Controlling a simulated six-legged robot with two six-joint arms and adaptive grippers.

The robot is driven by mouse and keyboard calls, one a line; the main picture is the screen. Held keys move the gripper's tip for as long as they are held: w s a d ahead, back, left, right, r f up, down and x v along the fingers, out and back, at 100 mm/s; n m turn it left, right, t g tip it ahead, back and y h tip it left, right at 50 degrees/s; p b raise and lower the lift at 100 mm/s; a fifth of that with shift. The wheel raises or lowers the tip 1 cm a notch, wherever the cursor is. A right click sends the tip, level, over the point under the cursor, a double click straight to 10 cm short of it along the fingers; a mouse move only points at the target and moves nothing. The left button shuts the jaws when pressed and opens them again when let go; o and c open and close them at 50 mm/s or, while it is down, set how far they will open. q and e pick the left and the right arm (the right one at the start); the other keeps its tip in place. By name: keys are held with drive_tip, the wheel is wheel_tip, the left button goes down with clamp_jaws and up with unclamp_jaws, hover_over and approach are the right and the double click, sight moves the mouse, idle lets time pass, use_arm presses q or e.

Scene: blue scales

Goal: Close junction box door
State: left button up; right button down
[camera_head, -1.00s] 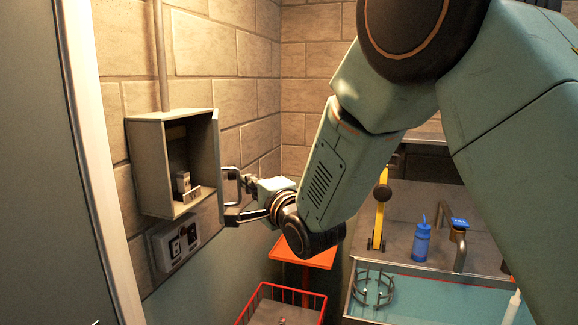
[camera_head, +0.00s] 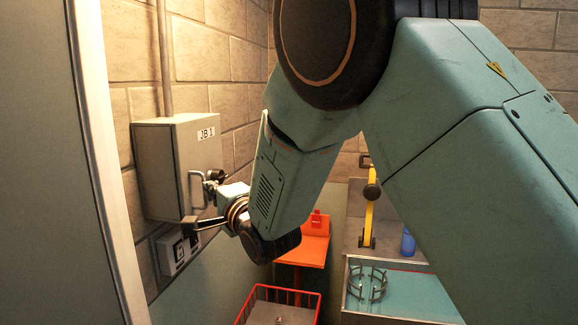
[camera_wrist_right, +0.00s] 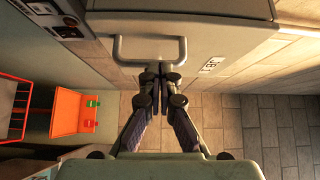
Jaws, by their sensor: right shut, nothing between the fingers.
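The grey junction box (camera_head: 152,165) is on the brick wall at left in the head view. Its door (camera_head: 203,150), labelled JB 1, lies over the front and hides the inside. It looks flush or nearly so; I cannot tell whether a small gap remains. The door's U-shaped handle (camera_head: 192,188) also shows in the wrist view (camera_wrist_right: 150,38). My right gripper (camera_head: 211,177) is at the door front by the handle. In the wrist view its fingers (camera_wrist_right: 159,70) are together and empty, at or close to the door face. My left gripper is out of view.
A socket panel (camera_head: 178,248) is on the wall below the box. A red wire basket (camera_head: 280,296), an orange stand (camera_head: 303,250) and a counter with a blue bottle (camera_head: 408,242) stand to the right. A pale door frame (camera_head: 100,150) is at left.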

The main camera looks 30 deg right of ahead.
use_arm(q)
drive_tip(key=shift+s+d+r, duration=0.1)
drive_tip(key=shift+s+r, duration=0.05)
use_arm(e)
drive_tip(key=shift+w+a+r, duration=0.15)
drive_tip(key=shift+a+r, duration=0.15)
drive_tip(key=shift+a, duration=0.4)
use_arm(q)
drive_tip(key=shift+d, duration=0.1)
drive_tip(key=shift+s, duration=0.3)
use_arm(e)
drive_tip(key=shift+d, duration=0.3)
